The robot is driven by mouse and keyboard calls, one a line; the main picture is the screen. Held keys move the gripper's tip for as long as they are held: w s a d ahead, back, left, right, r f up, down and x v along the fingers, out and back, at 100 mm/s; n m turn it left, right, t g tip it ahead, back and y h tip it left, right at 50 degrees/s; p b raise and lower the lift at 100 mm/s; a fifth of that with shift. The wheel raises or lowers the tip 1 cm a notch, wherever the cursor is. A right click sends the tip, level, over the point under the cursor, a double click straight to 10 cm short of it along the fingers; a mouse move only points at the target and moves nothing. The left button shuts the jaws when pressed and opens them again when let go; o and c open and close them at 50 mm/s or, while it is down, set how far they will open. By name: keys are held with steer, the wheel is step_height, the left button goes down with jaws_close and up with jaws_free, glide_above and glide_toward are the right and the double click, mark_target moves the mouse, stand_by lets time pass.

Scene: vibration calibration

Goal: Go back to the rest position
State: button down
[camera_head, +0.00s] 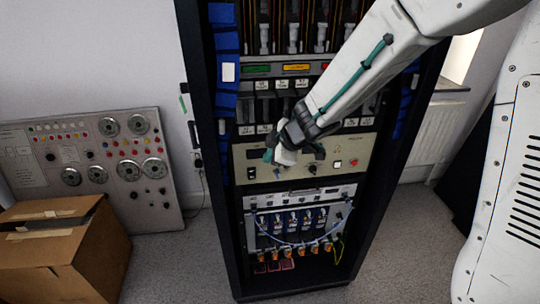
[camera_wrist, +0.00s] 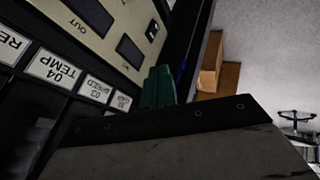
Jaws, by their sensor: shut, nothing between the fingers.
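My gripper (camera_head: 270,156) is in front of the beige control panel (camera_head: 350,146) in the black rack, near the panel's left part. The arm reaches in from the upper right of the head view. The gripper is shut, with nothing seen between its fingers. In the wrist view, the green fingertips (camera_wrist: 158,88) show past the dark gripper body, with the panel (camera_wrist: 105,40) and its dark displays beyond them. I cannot tell whether the fingers touch the panel.
The black rack frame (camera_head: 212,200) stands around the panel. A lower unit (camera_head: 300,192) with cables sits below. A cardboard box (camera_head: 62,262) and a grey instrument panel (camera_head: 90,165) are at the left. Carpet (camera_head: 185,265) is free between box and rack. A radiator (camera_head: 432,135) is at the right.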

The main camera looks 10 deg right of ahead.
steer(key=s+d+r+m+h, duration=0.3)
steer(key=d+m+h, duration=0.15)
steer(key=d, duration=0.45)
steer(key=s+d+r+m+h, duration=0.3)
steer(key=s+d+m+h, duration=0.15)
steer(key=d, duration=0.45)
steer(key=s+r+m+g+y, duration=0.2)
steer(key=s+r+m, duration=0.1)
steer(key=s, duration=0.9)
steer(key=s+a+r+m+g+y, duration=0.1)
steer(key=s+r+m, duration=0.3)
steer(key=s, duration=0.9)
steer(key=shift+s+r+m+g+y, duration=0.25)
steer(key=shift+g+y, duration=0.25)
steer(key=shift+g, duration=0.3)
